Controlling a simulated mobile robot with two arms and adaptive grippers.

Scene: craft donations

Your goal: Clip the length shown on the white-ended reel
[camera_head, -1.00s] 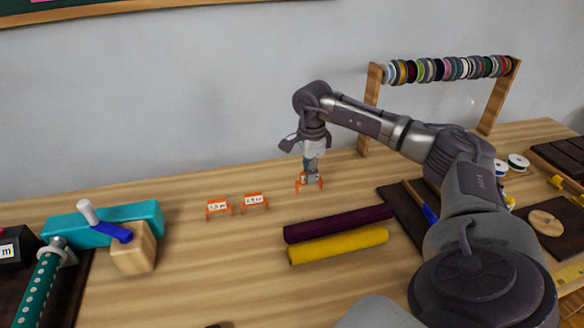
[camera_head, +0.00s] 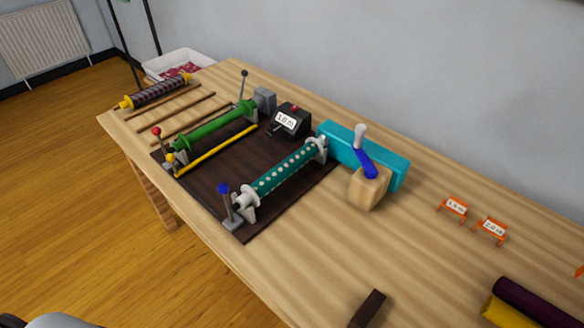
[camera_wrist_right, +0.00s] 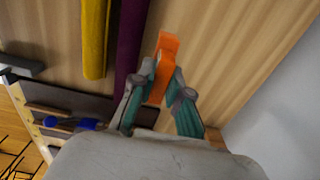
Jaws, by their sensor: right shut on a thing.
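The white-ended reel (camera_head: 285,172) is a teal roll with white dots and white end flanges, mounted at the near right of the dark board. A black counter box (camera_head: 288,121) behind it reads 1.0 m. Two orange clips stand on the table; the right one (camera_head: 491,230) looks marked 2.0 m, and the left one (camera_head: 455,208) has a label too small to read surely. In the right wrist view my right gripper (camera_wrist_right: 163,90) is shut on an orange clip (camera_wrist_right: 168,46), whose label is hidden. My left gripper is out of view.
A teal block with blue crank and wooden base (camera_head: 370,192) stands right of the reel. A green roll (camera_head: 215,127) lies across the board. Purple (camera_head: 530,302) and yellow (camera_head: 508,313) rolls lie at lower right. A dark bar (camera_head: 368,308) lies near the front. Table between is clear.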

